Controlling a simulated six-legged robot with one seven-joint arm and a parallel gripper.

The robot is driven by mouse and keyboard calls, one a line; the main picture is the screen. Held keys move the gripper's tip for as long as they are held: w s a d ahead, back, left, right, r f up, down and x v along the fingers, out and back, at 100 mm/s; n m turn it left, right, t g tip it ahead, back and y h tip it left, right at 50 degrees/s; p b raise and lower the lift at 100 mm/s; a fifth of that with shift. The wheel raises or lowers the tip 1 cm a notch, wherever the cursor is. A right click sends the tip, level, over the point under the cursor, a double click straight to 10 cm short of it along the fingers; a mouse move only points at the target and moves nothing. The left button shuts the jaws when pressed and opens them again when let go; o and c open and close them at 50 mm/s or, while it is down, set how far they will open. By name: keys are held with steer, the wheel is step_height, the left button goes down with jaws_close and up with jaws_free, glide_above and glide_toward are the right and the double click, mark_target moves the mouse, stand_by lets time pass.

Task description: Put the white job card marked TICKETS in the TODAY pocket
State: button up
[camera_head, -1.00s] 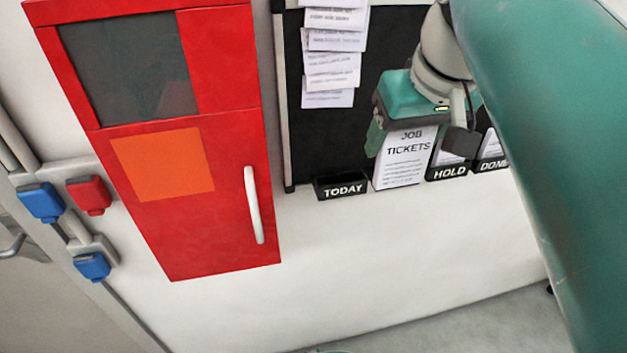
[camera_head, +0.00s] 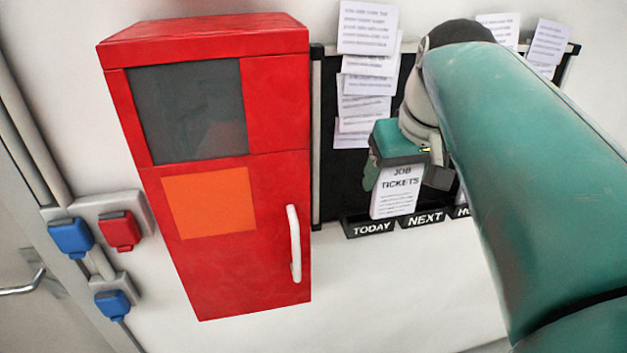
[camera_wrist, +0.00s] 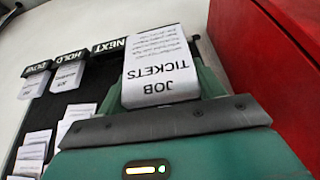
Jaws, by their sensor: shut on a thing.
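The white job card marked TICKETS (camera_head: 397,193) hangs upright below my gripper (camera_head: 396,163), which is shut on its top part. The card's lower edge is near the tops of the black TODAY pocket (camera_head: 370,229) and the NEXT pocket (camera_head: 423,219), over the area where they meet. I cannot tell whether it is above or in front of the rims. In the wrist view the card (camera_wrist: 160,65) appears upside down between the green fingers of my gripper (camera_wrist: 162,92). The TODAY pocket is not visible there.
A red cabinet (camera_head: 215,260) with a white handle (camera_head: 294,243) stands left of the black board (camera_head: 345,178). Papers (camera_head: 366,70) hang on the board. The HOLD pocket (camera_wrist: 68,57) and DONE pocket (camera_wrist: 35,67) hold cards. The wall below the pockets is clear.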

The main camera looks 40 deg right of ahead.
steer(key=w+d+f, duration=0.1)
steer(key=w+f, duration=0.1)
steer(key=f, duration=0.1)
steer(key=w+d+f, duration=0.1)
steer(key=w+f, duration=0.1)
steer(key=f, duration=0.1)
steer(key=w+d+f, duration=0.2)
steer(key=w+f, duration=0.1)
steer(key=shift+d+f, duration=0.1)
steer(key=shift+f, duration=0.6)
steer(key=shift+s, duration=0.1)
steer(key=o, duration=0.7)
steer(key=shift+f, duration=0.15)
steer(key=shift+o, duration=1.4)
steer(key=v, duration=1.2)
